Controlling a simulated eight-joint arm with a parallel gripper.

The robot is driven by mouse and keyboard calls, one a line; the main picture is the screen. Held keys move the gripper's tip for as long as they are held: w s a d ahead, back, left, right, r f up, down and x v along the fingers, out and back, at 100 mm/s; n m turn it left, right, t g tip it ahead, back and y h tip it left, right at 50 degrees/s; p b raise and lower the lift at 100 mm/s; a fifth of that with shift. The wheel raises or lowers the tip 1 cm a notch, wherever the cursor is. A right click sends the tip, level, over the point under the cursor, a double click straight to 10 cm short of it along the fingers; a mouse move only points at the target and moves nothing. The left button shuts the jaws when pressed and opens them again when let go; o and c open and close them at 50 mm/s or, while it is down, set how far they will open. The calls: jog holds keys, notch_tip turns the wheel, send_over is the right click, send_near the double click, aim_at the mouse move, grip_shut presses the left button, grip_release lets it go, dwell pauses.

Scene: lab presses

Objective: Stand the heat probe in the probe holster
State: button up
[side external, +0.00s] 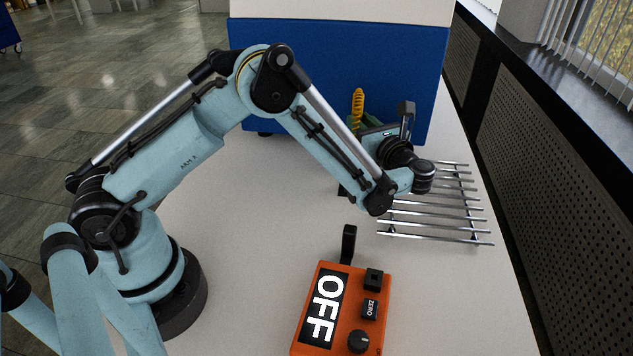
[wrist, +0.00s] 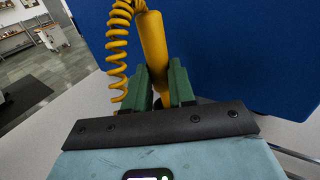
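The heat probe has a yellow handle (wrist: 154,50) with a coiled yellow cord (wrist: 118,45) beside it in the wrist view. My gripper (wrist: 165,88) has green fingers on both sides of the handle, and they appear closed against it. The probe's lower end is hidden behind the gripper body. In the side view the yellow coil (side external: 357,108) shows above my gripper (side external: 362,125), in front of the blue machine; the arm hides most of the probe. I cannot clearly pick out the probe holster; a small dark part shows beneath my forearm.
A blue machine (side external: 300,80) stands at the back of the white table (side external: 240,230). A metal rod rack (side external: 435,235) lies to the right. An orange meter (side external: 315,345) reading OFF sits in front, with a black upright piece (side external: 348,243) behind it. The table's middle is clear.

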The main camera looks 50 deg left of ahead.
jog(key=o, duration=0.4)
jog(key=v, duration=1.2)
jog(key=s+a+r+n+h, duration=0.4)
jog(key=a+r+n+h, duration=0.1)
jog(key=a+n+h, duration=0.3)
jog(key=s+d+n+t+h, duration=0.1)
jog(key=s+n+h, duration=0.2)
jog(key=s+n, duration=0.1)
jog(key=s+f+n+t+h, duration=0.1)
jog(key=s+n+h, duration=0.2)
jog(key=s+n, duration=0.1)
jog(key=s+d+n+t+h, duration=0.1)
jog(key=s+n+h, duration=0.2)
jog(key=s+n, duration=0.1)
jog(key=shift+s+d+f+h, duration=0.2)
jog(key=shift+s+d+h, duration=0.1)
jog(key=shift+s, duration=0.1)
